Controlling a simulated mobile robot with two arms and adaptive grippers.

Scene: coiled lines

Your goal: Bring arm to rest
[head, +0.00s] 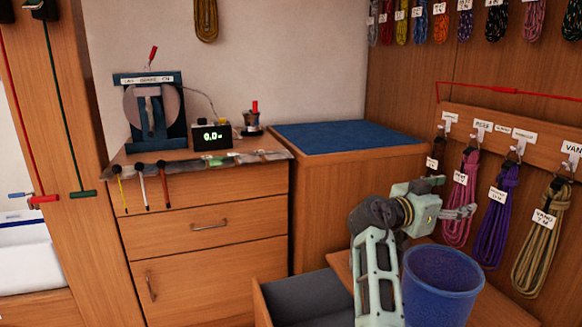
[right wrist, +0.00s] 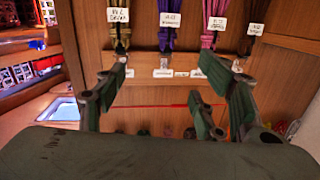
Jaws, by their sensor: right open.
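My right arm rises from the bottom in the head view, bent at the wrist. Its right gripper (head: 462,211) points right, toward the hanging coils, and overlaps the pink coil (head: 458,208) in the picture. I cannot tell from this view how near it is. In the right wrist view the gripper (right wrist: 163,78) has its fingers spread, with nothing between them. Beyond the fingers are the hook board and tagged coils, seen upside down, including a purple coil (right wrist: 170,40). My left gripper is not in view.
A blue bin (head: 440,285) stands right of my arm, below the gripper. An open drawer (head: 305,295) is left of it. Purple (head: 497,215) and tan (head: 541,240) coils hang at the right. A blue-topped cabinet (head: 345,136) and a drawer unit (head: 200,225) stand behind.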

